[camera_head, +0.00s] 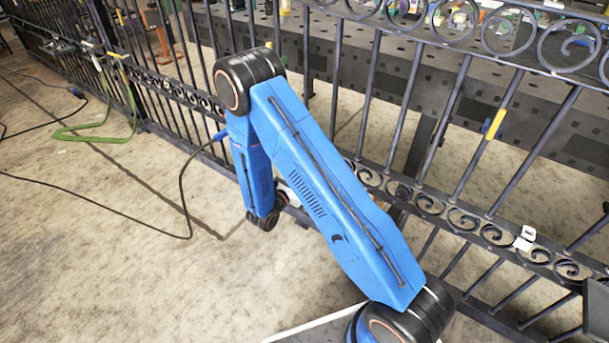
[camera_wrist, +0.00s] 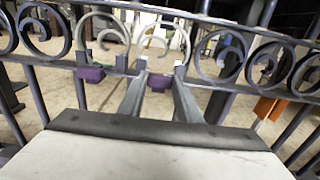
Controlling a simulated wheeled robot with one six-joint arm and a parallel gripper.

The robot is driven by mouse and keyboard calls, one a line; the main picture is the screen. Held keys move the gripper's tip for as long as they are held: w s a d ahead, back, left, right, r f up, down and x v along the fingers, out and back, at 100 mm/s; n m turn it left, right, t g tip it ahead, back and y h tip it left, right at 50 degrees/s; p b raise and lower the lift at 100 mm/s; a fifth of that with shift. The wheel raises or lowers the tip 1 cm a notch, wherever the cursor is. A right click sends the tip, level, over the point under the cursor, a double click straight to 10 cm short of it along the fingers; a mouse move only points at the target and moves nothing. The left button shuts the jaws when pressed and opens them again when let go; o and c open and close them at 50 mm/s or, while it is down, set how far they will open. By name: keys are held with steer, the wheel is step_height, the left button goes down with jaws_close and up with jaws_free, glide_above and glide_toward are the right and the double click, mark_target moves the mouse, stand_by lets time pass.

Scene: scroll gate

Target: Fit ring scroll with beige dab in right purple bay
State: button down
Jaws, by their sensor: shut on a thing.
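In the wrist view my gripper (camera_wrist: 161,74) reaches forward to the gate's scroll band, its two grey fingers a short way apart. A pale ring scroll (camera_wrist: 152,40) stands upright between and above the fingertips, and my gripper is shut on it. I cannot clearly make out a beige dab. A purple bay (camera_wrist: 160,82) shows between the fingers, just below the scroll. Another purple bay (camera_wrist: 90,74) is to the left, under a grey scroll (camera_wrist: 105,32). Whether the held scroll touches a bay cannot be told.
The dark gate (camera_head: 400,190) runs across the head view, with a perforated bench behind it. One bar has a yellow band (camera_head: 495,123). A white tag (camera_head: 525,238) is at the scroll band. A green hose (camera_head: 105,135) and cables lie on the floor. An orange piece (camera_wrist: 270,108) is at right.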

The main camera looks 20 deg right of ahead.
steer(key=c, duration=1.3)
jaws_free()
steer(key=shift+w+d, duration=0.1)
steer(key=shift+w, duration=0.05)
steer(key=v, duration=1.7)
steer(key=shift+a, duration=0.2)
steer(key=s+d+r+m+g+y, duration=0.2)
steer(key=s+d+r+m+g, duration=0.45)
steer(key=d+r, duration=0.2)
steer(key=s+d+r+m+g+y, duration=0.1)
steer(key=s+d+r+m+g, duration=0.5)
steer(key=r, duration=0.4)
steer(key=s+r+m+t+y, duration=0.2)
steer(key=s+r+m+y, duration=0.2)
steer(key=s, duration=0.1)
steer(key=s+r+m+t+y, duration=0.2)
steer(key=s+r+m+y, duration=0.1)
steer(key=s+r+m, duration=0.1)
steer(key=s+r+m+t+y, duration=0.2)
steer(key=s+r+m+y, duration=0.2)
steer(key=s+r, duration=0.2)
steer(key=shift+s+d+m+t+y, duration=0.1)
steer(key=shift+s+m+t+y, duration=0.25)
steer(key=shift+s, duration=0.65)
